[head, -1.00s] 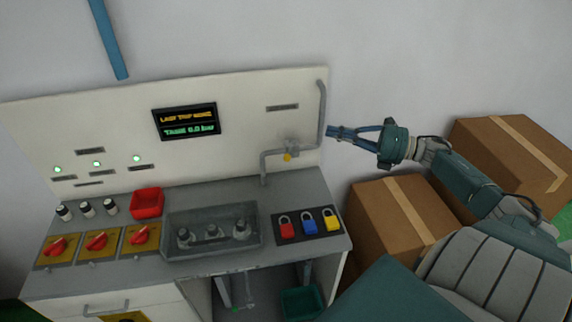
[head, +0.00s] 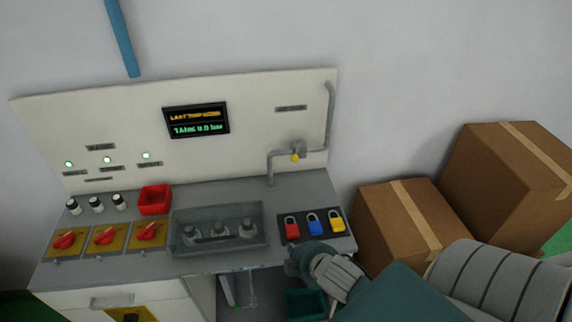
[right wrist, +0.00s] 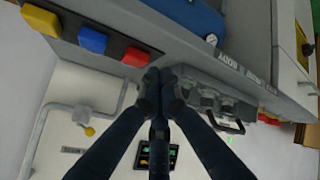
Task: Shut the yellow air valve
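The yellow air valve (head: 295,158) is a small yellow knob on a grey pipe at the right part of the white back panel. It also shows in the right wrist view (right wrist: 89,131), at the left, apart from my fingers. My right gripper (right wrist: 160,76) has its dark fingertips together, with nothing seen between them. In the head view its hand is low, by the bench's front edge below the padlocks, and its fingers are hidden. My left gripper is not in view.
Red, blue and yellow padlocks (head: 314,223) lie on a dark plate at the bench's right end. A grey tray (head: 178,241), red bin (head: 155,200) and red rotary switches (head: 108,236) stand left. Cardboard boxes (head: 400,222) stand right. The wall space right of the pipe is clear.

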